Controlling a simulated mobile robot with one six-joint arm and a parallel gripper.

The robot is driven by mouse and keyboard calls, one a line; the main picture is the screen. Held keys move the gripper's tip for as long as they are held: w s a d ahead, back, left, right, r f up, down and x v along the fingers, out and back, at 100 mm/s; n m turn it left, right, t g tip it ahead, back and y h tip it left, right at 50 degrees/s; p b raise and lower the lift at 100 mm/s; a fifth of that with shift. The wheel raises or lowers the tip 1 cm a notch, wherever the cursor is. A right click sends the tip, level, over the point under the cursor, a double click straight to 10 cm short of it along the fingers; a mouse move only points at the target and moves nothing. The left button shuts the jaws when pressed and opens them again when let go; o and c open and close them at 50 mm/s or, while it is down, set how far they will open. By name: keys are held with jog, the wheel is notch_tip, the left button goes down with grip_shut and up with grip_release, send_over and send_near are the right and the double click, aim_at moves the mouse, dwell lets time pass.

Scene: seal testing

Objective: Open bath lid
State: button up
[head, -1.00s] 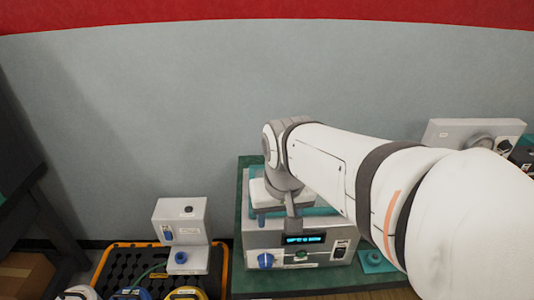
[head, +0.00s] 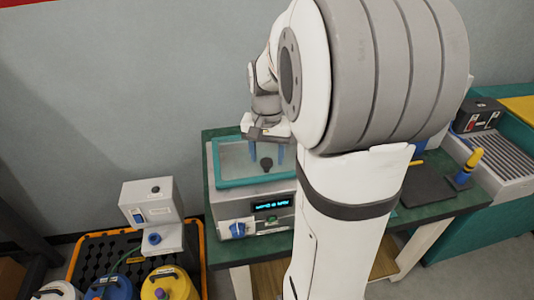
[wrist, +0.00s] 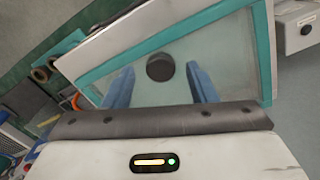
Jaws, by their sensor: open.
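The bath (head: 262,214) is a light box with a blue knob and a lit display on its front. Its lid (head: 250,182) is a clear panel in a teal frame and lies flat over the top. A dark round knob (head: 266,164) stands on the lid. My gripper (head: 267,153) is over the lid, blue fingers pointing down. In the wrist view, my gripper (wrist: 161,84) is open, its fingers on either side of the lid knob (wrist: 160,67) and apart from it. Whether the fingertips reach down beside the knob is unclear.
A small white device (head: 152,212) stands left of the bath, by a black tray (head: 95,258) with orange edges and several coloured containers. At right are a dark pad (head: 428,184) and a ribbed metal surface (head: 480,160). My arm hides the bath's right side.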

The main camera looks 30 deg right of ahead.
jog(key=shift+f, duration=0.6)
grip_shut()
